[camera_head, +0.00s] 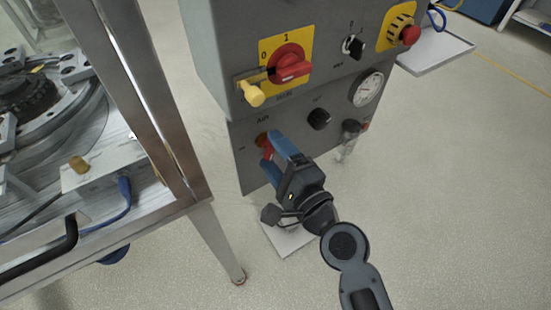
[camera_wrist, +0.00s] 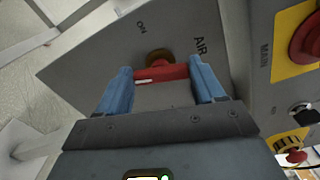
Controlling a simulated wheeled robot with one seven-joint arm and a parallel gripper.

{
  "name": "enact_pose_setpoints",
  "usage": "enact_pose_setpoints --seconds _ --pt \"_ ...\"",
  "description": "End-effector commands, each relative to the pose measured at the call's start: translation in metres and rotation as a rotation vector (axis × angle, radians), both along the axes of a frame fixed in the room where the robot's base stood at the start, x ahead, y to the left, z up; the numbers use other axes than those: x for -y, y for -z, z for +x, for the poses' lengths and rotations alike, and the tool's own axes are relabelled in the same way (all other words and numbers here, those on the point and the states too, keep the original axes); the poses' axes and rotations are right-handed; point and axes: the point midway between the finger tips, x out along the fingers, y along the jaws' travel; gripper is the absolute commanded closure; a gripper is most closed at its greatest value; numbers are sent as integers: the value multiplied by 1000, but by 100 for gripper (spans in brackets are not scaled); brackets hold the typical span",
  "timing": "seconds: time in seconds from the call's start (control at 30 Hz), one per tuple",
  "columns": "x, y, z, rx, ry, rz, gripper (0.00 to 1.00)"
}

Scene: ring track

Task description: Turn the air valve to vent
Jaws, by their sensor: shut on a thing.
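The air valve has a red bar handle (camera_wrist: 160,73) on a brass-coloured centre. It is on the lower part of the grey control panel, and in the head view its red part (camera_head: 266,147) is mostly hidden by my fingers. In the wrist view "ON" and "AIR" are printed beside it; no vent mark is readable. My gripper (camera_wrist: 161,76) has its two blue fingers at the two ends of the handle and is shut on it. In the head view my gripper (camera_head: 272,147) reaches the panel's lower left.
Above are a red main switch (camera_head: 289,65) with a yellow padlock (camera_head: 251,93), a black knob (camera_head: 353,46) and a red emergency button (camera_head: 410,34). A gauge (camera_head: 368,89) and clear bowl (camera_head: 349,138) are right. A metal-framed machine (camera_head: 150,95) stands close on the left.

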Motion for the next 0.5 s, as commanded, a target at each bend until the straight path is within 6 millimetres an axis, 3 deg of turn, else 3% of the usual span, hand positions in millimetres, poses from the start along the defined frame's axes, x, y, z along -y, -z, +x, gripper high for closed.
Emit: enact_pose_setpoints --seconds 0.5 --pt "-1 3 -1 144 -1 -215 62"
